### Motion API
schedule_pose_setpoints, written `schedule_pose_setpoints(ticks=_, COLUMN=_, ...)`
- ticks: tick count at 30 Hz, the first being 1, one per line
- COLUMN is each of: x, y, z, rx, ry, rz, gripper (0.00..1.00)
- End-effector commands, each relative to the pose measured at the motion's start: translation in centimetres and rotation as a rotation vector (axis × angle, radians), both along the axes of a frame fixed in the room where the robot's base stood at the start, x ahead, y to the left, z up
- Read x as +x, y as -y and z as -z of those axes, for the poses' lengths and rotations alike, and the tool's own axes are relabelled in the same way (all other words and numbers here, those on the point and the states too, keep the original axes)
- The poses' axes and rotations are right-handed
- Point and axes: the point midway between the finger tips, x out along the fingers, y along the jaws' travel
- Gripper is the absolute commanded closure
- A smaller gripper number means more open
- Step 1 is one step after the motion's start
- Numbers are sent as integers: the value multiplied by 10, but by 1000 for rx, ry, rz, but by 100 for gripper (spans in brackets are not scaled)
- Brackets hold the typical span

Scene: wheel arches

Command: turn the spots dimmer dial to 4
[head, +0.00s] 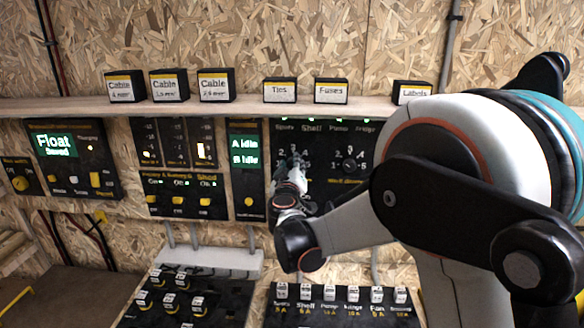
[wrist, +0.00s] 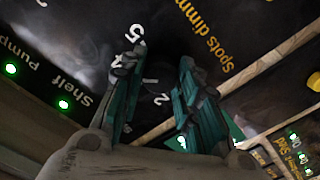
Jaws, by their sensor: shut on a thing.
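The spots dimmer dial (wrist: 151,80) is a dark knob on the black panel, mostly hidden between my fingers in the wrist view. The printed numbers 5, 4 and 2 show around it, and the label "Spots dimm…" (wrist: 206,42) runs beside it. I cannot read where its pointer stands. My gripper (wrist: 159,68) has its two green-and-black fingers on either side of the dial, shut on it. In the head view, my gripper (head: 291,180) is at the left part of the black panel (head: 320,140) and covers the dial.
A second dial (head: 349,165) sits just right of my gripper on the same panel. Switch panels (head: 178,160) and a Float panel (head: 75,160) are to the left. A shelf (head: 250,108) with labelled boxes runs above. Sloping panels with labelled switches (head: 340,295) lie below.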

Motion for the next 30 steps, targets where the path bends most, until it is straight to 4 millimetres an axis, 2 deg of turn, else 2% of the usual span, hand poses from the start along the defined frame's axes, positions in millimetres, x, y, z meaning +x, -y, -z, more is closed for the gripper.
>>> schedule_pose_setpoints(ticks=8, x=-1, y=1, z=1, rx=68, ry=1, rz=1, gripper=94)
schedule_pose_setpoints(ticks=21, x=-1, y=0, z=1, rx=75, ry=2, rz=1, gripper=94)
schedule_pose_setpoints(ticks=22, x=-1, y=0, z=1, rx=75, ry=2, rz=1, gripper=63)
schedule_pose_setpoints(ticks=24, x=-1, y=0, z=1, rx=75, ry=2, rz=1, gripper=49)
schedule_pose_setpoints(ticks=30, x=0, y=0, z=1, rx=74, ry=2, rz=1, gripper=49)
